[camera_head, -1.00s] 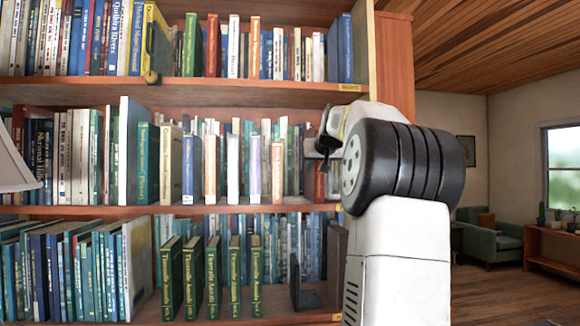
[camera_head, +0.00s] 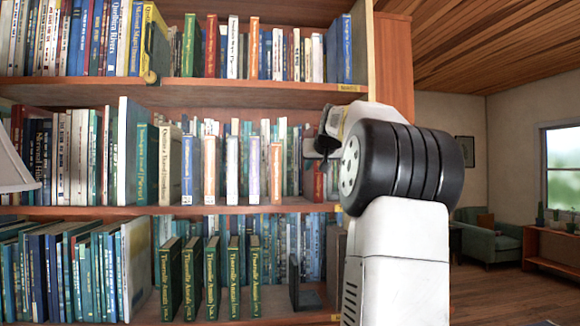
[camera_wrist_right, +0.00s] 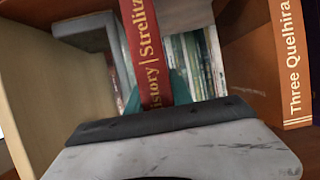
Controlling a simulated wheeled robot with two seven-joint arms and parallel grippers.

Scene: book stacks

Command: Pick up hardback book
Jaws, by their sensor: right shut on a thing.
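A red hardback book (camera_wrist_right: 143,50) with gold lettering ending in "istory | Strelitz" stands in the wrist view, its lower part meeting the dark pad of my right gripper (camera_wrist_right: 155,108). In the head view my right gripper (camera_head: 320,147) reaches in at the right end of the middle shelf. A red spine (camera_head: 318,186) shows just below it, partly covered by my arm. The right gripper is shut on the red book; its far finger is hard to make out. My left gripper is not in view.
An orange-brown book (camera_wrist_right: 285,60) stands at the right in the wrist view, and a grey bracket-like piece (camera_wrist_right: 85,35) at upper left. The middle shelf (camera_head: 225,209) holds spaced books left of my gripper. Its upper board (camera_head: 240,93) lies above.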

